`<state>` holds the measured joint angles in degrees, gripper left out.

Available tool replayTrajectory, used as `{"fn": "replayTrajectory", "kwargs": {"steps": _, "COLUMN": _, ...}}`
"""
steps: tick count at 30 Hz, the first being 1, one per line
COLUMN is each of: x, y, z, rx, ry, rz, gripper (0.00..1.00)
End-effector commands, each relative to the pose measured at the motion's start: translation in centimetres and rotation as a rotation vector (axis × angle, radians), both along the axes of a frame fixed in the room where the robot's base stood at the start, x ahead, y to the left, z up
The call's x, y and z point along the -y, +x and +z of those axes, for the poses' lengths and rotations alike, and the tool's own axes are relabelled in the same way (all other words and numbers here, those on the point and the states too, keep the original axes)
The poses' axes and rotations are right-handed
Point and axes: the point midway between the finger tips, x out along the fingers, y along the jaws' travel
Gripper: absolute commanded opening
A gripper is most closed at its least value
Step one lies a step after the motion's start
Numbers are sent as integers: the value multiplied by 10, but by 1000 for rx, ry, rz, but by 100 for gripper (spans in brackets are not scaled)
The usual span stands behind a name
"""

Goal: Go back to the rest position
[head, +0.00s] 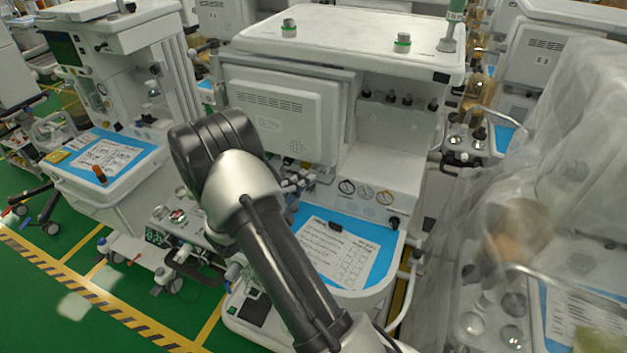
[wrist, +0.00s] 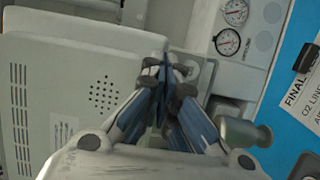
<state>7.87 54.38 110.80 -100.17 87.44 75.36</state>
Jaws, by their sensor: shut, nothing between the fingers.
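In the wrist view my gripper (wrist: 168,75) is shut, with its blue-lined fingers together and nothing between them. It is in front of a grey-white anaesthesia cart (wrist: 85,30), between a speaker-slotted panel (wrist: 75,95) on the left and pressure gauges (wrist: 228,42) on the right. In the head view my arm reaches up from the bottom edge towards the middle cart (head: 350,35).
A blue work surface (head: 385,233) with a printed sheet (head: 335,250) lies right of my arm. Another cart (head: 120,30) stands at the left. A plastic-draped cart (head: 570,150) stands close at the right. Green floor (head: 45,310) with striped tape shows at lower left.

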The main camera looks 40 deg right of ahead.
Motion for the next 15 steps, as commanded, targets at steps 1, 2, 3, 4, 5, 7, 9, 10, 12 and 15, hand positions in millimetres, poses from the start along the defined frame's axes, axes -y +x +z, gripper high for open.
{"fn": "replayTrajectory", "kwargs": {"steps": 1, "x": -15, "y": -5, "z": 2, "rx": -5, "ry": 1, "rz": 6, "gripper": 0}}
{"fn": "replayTrajectory", "kwargs": {"steps": 2, "x": -21, "y": -8, "z": 2, "rx": -7, "ry": 1, "rz": 5, "gripper": 0}}
{"fn": "replayTrajectory", "kwargs": {"steps": 3, "x": -30, "y": -11, "z": 2, "rx": -6, "ry": 1, "rz": 6, "gripper": 0}}
{"fn": "replayTrajectory", "kwargs": {"steps": 4, "x": -36, "y": -15, "z": 1, "rx": -6, "ry": 1, "rz": 4, "gripper": 0}}
{"fn": "replayTrajectory", "kwargs": {"steps": 5, "x": -42, "y": -17, "z": 1, "rx": -7, "ry": 1, "rz": 6, "gripper": 0}}
{"fn": "replayTrajectory", "kwargs": {"steps": 7, "x": -55, "y": -22, "z": 1, "rx": -6, "ry": 2, "rz": 5, "gripper": 0}}
{"fn": "replayTrajectory", "kwargs": {"steps": 9, "x": -65, "y": -27, "z": 1, "rx": -7, "ry": 3, "rz": 4, "gripper": 0}}
{"fn": "replayTrajectory", "kwargs": {"steps": 10, "x": -69, "y": -28, "z": 0, "rx": -6, "ry": 3, "rz": 4, "gripper": 0}}
{"fn": "replayTrajectory", "kwargs": {"steps": 12, "x": -75, "y": -32, "z": 0, "rx": -6, "ry": 3, "rz": 2, "gripper": 0}}
{"fn": "replayTrajectory", "kwargs": {"steps": 15, "x": -81, "y": -35, "z": 0, "rx": -6, "ry": 3, "rz": 0, "gripper": 0}}
